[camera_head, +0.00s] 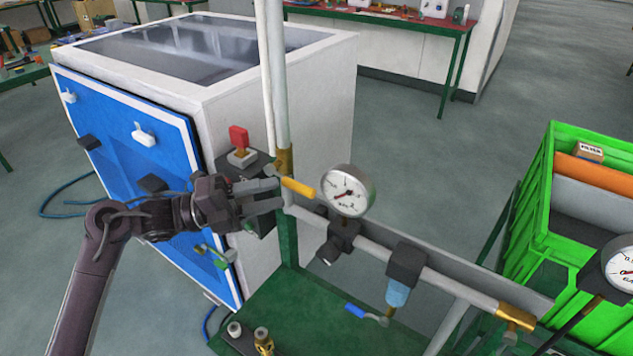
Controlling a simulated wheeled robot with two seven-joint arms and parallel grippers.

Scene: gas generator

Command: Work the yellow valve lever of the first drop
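The yellow valve lever (299,188) sticks out to the right beside the vertical white pipe, near a brass fitting (284,160). My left gripper (280,194) comes in from the left, with its fingers pointing right. Its two grey fingers are apart, and I see no object held between them. The upper fingertip is close to the left end of the yellow lever; I cannot tell whether they touch. The valve body behind the fingers is partly hidden. My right gripper is not in view.
A pressure gauge (347,191) stands just right of the lever, above the sloping white pipe. A blue-handled valve (356,310) is lower down. A box with a red switch (239,138) and the white-and-blue cabinet (335,100) are behind my gripper. A green crate (541,190) stands at right.

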